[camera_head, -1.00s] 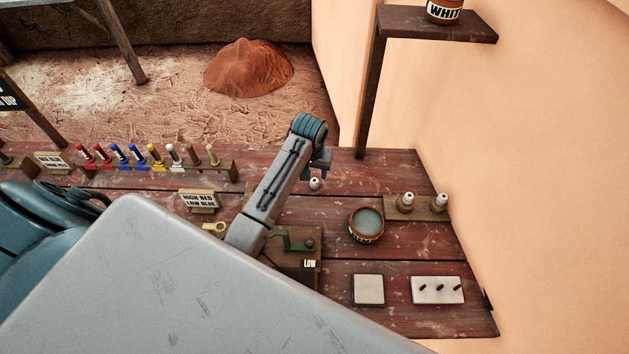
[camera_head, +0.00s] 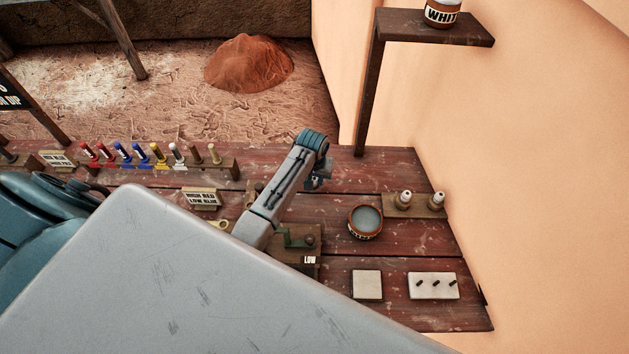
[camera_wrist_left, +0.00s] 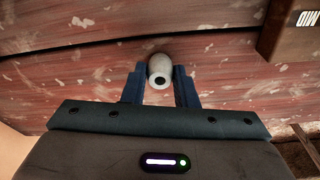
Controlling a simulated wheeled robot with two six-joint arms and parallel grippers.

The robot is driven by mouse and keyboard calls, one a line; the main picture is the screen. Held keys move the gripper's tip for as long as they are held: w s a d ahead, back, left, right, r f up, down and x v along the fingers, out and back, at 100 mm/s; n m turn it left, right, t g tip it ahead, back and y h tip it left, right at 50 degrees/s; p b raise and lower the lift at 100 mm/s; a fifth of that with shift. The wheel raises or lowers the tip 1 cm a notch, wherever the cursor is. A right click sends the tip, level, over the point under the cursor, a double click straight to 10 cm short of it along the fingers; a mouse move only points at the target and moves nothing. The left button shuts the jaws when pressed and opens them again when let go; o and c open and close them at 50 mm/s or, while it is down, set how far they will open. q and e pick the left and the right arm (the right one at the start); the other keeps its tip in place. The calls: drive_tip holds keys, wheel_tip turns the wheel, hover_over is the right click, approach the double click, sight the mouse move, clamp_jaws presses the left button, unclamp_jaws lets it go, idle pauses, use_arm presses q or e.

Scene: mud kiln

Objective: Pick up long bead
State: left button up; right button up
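The bead is pale, rounded and a little long, with a dark hole in the end facing the camera; in the left wrist view the bead (camera_wrist_left: 159,66) sits between the two finger tips of my left gripper (camera_wrist_left: 160,88). The fingers flank it with no clear gap on either side, but whether they press on it I cannot tell. In the head view my left gripper (camera_head: 317,184) is low over the plank table, and it mostly hides the bead. My right gripper is out of view.
A bowl (camera_head: 365,221) of grey-blue liquid stands right of my gripper. Two pale beads stand on a wooden block (camera_head: 428,211). A pale square tile (camera_head: 367,285) and a pegged plate (camera_head: 433,286) lie in front. A rack (camera_head: 222,171) of coloured pegs runs along the back left.

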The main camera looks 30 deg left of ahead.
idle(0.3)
use_arm(q)
drive_tip(key=shift+r, duration=0.6)
wheel_tip(320, 180, up, 9)
drive_tip(key=b, duration=0.3)
drive_tip(key=shift+p, duration=0.6)
drive_tip(key=shift+f, duration=0.1)
